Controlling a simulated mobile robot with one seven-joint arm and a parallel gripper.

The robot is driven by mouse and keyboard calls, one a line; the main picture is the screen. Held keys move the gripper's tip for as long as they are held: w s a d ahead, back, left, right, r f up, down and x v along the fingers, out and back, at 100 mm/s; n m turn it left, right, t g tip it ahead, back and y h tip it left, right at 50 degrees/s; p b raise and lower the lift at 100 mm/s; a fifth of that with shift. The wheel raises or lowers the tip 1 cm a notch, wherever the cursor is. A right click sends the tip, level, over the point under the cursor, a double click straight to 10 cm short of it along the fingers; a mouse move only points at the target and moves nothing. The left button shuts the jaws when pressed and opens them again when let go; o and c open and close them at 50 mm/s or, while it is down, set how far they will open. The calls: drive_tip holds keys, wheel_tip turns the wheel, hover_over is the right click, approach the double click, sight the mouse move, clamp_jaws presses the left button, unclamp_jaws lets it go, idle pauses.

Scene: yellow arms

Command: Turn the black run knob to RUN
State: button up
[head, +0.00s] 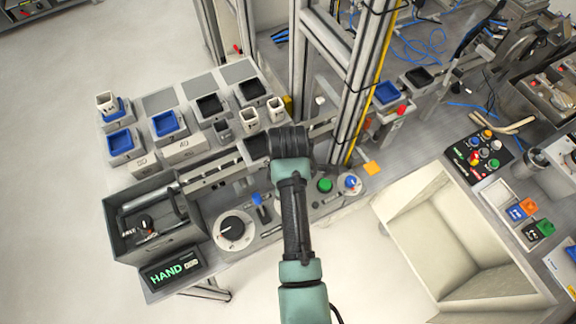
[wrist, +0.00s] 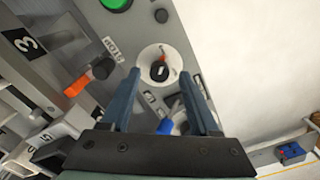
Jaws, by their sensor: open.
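The black knob (wrist: 158,71) sits on a round white plate (wrist: 147,57) in the wrist view, with a small red mark just above it. My gripper (wrist: 160,77) is open. Its two blue-grey fingers appear on either side of the knob in the picture, with nothing held; I cannot tell how far above it they are. In the head view my gripper (head: 288,142) is over the bench's front strip, and my arm appears to hide this knob. A lit display (head: 173,269) at the bench's left end reads HAND in green.
Near the knob are an orange-red lever (wrist: 91,76), a green button (head: 324,185) and a blue-topped control (head: 261,208). A black dial on a large white disc (head: 222,239) and an open grey box (head: 118,243) lie left. Metal posts (head: 349,85) rise behind; a beige bin (head: 403,215) stands right.

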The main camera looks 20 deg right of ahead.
drive_tip(key=shift+f, duration=0.7)
clamp_jaws()
